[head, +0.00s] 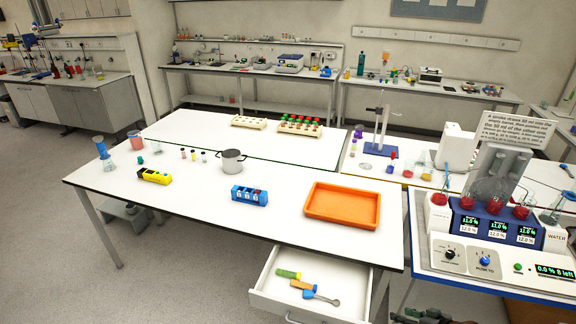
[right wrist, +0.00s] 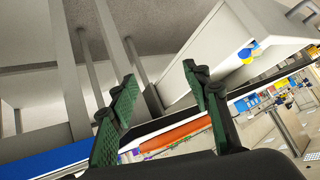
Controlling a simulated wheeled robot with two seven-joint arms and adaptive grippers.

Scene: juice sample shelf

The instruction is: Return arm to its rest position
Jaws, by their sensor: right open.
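My right gripper (head: 425,316) shows only in part at the bottom edge of the head view, low beside the table's front right corner. In the right wrist view its two green-padded fingers (right wrist: 160,78) are spread apart with nothing between them. Most of my right arm is outside the head view. My left gripper and arm do not show in either view.
An open drawer (head: 262,291) with several tools juts from the white table (head: 200,224), left of my right gripper. An orange tray (head: 343,221) lies on the table. An instrument bench (head: 415,240) stands at right. Grey floor is clear at left.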

